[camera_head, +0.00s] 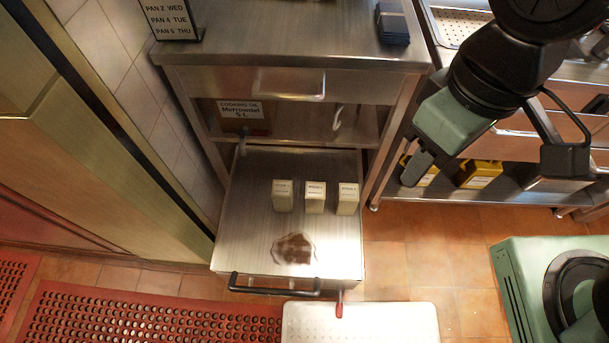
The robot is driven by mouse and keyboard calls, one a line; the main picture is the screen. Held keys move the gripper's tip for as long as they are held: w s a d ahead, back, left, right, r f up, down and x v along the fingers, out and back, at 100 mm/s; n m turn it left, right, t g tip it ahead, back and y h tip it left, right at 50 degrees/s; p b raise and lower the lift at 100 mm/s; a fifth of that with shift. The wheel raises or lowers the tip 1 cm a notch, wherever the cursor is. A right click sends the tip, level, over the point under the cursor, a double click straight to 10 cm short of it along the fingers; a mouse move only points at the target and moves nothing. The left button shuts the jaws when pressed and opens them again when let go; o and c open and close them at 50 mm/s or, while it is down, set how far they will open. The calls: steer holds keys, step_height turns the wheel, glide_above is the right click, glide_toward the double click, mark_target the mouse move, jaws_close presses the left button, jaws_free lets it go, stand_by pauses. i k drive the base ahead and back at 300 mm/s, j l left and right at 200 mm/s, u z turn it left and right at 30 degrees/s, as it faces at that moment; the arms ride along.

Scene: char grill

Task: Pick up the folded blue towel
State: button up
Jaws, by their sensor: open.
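My gripper (421,168) hangs at the upper right, beyond the counter's right edge, below and to the right of the towel in the picture. It is apart from the towel and holds nothing that I can see. It is open, though its fingers are seen at a steep angle and partly hidden by its green body.
The steel counter (280,40) is mostly bare, with a pan sign (170,18) at its left. Below, a pulled-out drawer or shelf (245,225) carries three pale boxes (315,197) and a brown stain (294,249). Shelving with yellow boxes (479,174) stands at the right.

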mark_target(392, 25)
steer(key=i+l+u, duration=0.15)
steer(key=l+u, duration=1.6)
steer(key=k+l+u, duration=0.2)
steer(key=l+u, duration=0.25)
